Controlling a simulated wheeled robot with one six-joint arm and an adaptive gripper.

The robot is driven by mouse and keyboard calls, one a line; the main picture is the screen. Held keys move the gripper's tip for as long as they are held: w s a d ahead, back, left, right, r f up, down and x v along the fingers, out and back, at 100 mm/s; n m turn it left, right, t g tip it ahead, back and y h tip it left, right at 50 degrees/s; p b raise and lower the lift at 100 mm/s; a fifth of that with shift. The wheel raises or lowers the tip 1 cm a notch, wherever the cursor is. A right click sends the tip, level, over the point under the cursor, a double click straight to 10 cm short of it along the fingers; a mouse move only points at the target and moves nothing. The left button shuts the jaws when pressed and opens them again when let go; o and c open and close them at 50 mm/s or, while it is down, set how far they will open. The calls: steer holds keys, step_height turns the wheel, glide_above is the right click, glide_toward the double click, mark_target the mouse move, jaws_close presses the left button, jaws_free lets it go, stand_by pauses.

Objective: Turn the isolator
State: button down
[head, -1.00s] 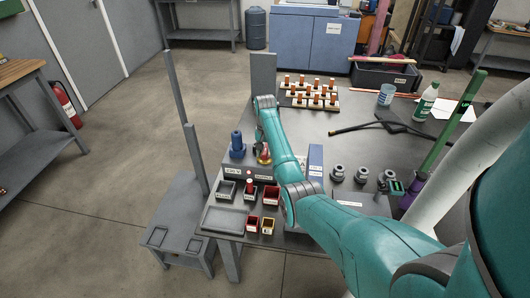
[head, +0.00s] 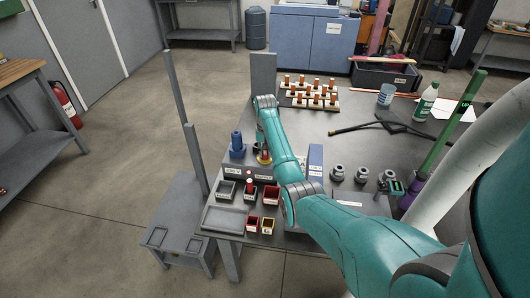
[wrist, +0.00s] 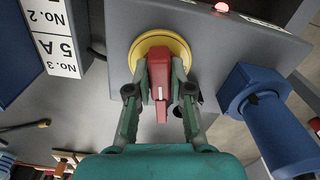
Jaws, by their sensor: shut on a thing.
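The isolator has a red handle (wrist: 159,85) on a round yellow base (wrist: 150,48), on the face of a grey box (wrist: 215,45). In the wrist view the handle points down the picture, a white mark near its lower end. My gripper (wrist: 160,92) has one finger on each side of the handle and is shut on it. In the head view my arm hides most of the isolator; a bit of its yellow base (head: 264,159) shows beside the arm.
A red lamp (wrist: 222,7) glows on the box. A blue fitting (wrist: 262,105) stands close to the right of my gripper; it also shows in the head view (head: 237,145). Small bins (head: 270,194) lie in front.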

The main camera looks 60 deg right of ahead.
steer(key=n, duration=1)
steer(key=shift+n, duration=2.5)
steer(key=c, duration=1)
jaws_free()
steer(key=shift+c, duration=0.2)
steer(key=shift+r, duration=3.75)
